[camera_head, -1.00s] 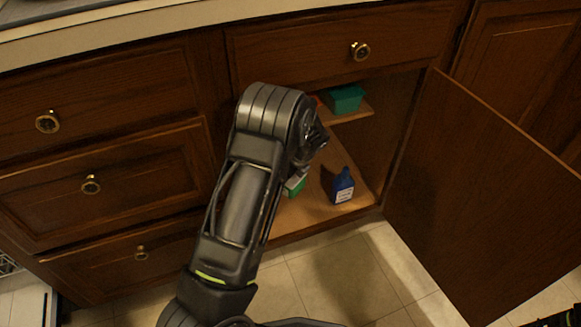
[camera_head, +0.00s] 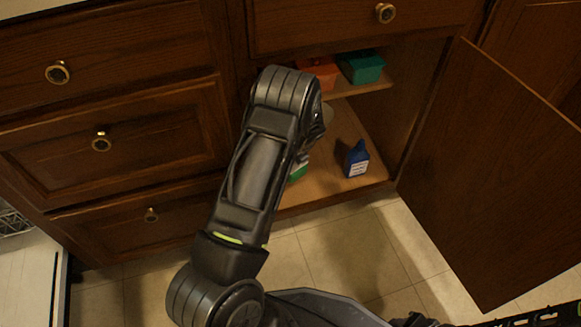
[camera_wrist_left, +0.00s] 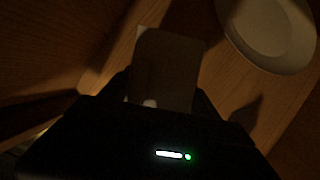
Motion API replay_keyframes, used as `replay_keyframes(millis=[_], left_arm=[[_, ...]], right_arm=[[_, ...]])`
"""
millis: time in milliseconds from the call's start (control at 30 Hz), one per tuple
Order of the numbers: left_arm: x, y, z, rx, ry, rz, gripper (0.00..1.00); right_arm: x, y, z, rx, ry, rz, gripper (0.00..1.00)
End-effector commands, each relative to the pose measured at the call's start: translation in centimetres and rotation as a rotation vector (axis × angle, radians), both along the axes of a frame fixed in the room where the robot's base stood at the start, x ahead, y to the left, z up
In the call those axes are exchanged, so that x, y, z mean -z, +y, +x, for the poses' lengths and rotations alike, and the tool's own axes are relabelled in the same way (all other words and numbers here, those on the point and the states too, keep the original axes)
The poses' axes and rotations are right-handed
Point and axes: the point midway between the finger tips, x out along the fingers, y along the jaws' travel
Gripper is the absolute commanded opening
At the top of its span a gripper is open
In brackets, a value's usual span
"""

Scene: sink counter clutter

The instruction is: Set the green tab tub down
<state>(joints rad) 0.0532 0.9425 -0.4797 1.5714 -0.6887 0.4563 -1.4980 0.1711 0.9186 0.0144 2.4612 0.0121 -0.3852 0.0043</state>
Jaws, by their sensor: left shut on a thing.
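My left arm reaches into the open cabinet in the head view, and its own links hide the gripper there. In the left wrist view my left gripper (camera_wrist_left: 165,102) is shut on a dim, box-shaped thing, which I take to be the green tab tub (camera_wrist_left: 168,62). Its colour is hard to tell in the shadow, with pale patches at its edges. In the head view a green and white piece of the tub (camera_head: 299,169) shows beside my forearm, low over the cabinet floor. Whether it touches the floor cannot be told. My right gripper is not clearly seen.
A white round dish (camera_wrist_left: 268,32) lies close by on the cabinet floor. A blue bottle (camera_head: 357,160) stands right of my arm. Teal (camera_head: 361,67) and orange (camera_head: 318,72) tubs sit on the shelf above. The open door (camera_head: 495,175) bounds the right side.

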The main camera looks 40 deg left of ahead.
Motion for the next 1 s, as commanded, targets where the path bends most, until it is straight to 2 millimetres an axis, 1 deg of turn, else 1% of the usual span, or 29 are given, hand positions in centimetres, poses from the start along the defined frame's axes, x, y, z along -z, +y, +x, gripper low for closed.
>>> replay_keyframes(millis=[33,67,333,400,467,633,733,1000], left_arm=[[0.8,0.0,0.0,0.0,0.001,0.001,0.24],[1.0,0.0,0.0,-0.001,-0.001,0.001,0.24],[0.9,0.0,0.0,-0.001,-0.002,0.001,0.24],[1.2,0.0,0.0,-0.001,0.0,0.0,0.24],[1.8,0.0,0.0,-0.001,0.0,0.0,0.24],[4.8,0.0,0.0,-0.001,0.0,0.001,0.24],[5.9,0.0,0.0,-0.001,-0.001,0.001,0.24],[5.8,0.0,0.0,-0.001,-0.002,0.001,0.24]], right_arm=[[0.5,0.0,0.1,0.0,-0.001,0.001,0.36],[0.5,0.0,0.1,0.0,-0.001,0.001,0.36],[0.4,0.0,0.1,0.0,0.0,0.001,0.36],[0.5,0.0,0.1,0.0,0.0,0.001,0.36],[0.9,0.0,0.1,0.001,-0.001,0.002,0.36],[2.4,-0.1,0.3,0.002,-0.001,0.004,0.36],[2.8,-0.2,0.5,0.003,-0.002,0.005,0.36],[2.6,-0.2,0.5,0.003,-0.002,0.006,0.36]])
